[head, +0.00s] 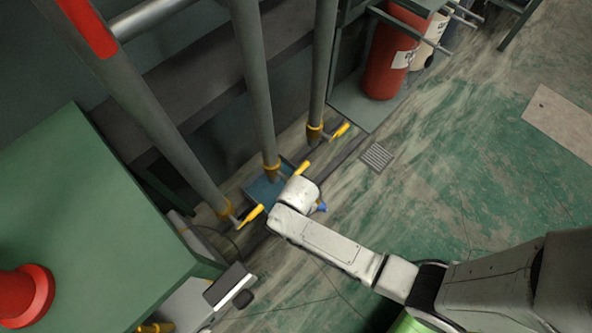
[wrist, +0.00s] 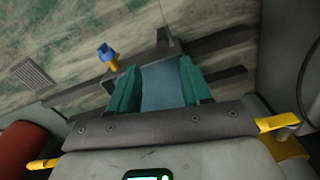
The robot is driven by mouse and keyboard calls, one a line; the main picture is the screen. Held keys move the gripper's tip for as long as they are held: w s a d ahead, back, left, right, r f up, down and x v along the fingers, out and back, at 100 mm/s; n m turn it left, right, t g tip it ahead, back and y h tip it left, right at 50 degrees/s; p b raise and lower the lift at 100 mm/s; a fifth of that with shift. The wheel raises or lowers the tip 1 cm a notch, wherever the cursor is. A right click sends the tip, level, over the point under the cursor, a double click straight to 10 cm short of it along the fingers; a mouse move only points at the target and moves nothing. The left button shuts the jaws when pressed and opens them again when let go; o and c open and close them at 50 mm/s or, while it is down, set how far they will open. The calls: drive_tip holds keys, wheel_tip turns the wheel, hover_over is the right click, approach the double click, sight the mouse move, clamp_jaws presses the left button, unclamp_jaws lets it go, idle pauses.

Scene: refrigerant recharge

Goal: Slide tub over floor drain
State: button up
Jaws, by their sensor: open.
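The tub (head: 262,193) is a shallow blue-grey tray on the floor below the pipes, partly hidden by my arm. In the wrist view a blue-grey surface, apparently the tub (wrist: 163,90), shows between my fingers. My gripper (wrist: 158,66) has two teal fingers spread apart; whether they touch the tub, I cannot tell. In the head view the fingers are hidden behind the white end of my arm. The floor drain (head: 376,157) is a small square grate to the right of the tub, uncovered. It shows at the upper left of the wrist view (wrist: 34,75).
Grey pipes with yellow valve handles (head: 341,130) stand around the tub. A blue-topped yellow part (wrist: 108,57) rises near my fingers. A red cylinder (head: 388,62) stands beyond the drain, and a green cabinet (head: 95,200) at left.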

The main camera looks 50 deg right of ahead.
drive_tip(key=f, duration=0.2)
drive_tip(key=f+b, duration=0.1)
drive_tip(key=shift+w+a+f, duration=0.1)
drive_tip(key=shift+a+f, duration=0.05)
drive_tip(key=shift+a, duration=0.1)
wheel_tip(320, 180, down, 10)
drive_tip(key=b, duration=0.6)
drive_tip(key=shift+c, duration=0.2)
clamp_jaws()
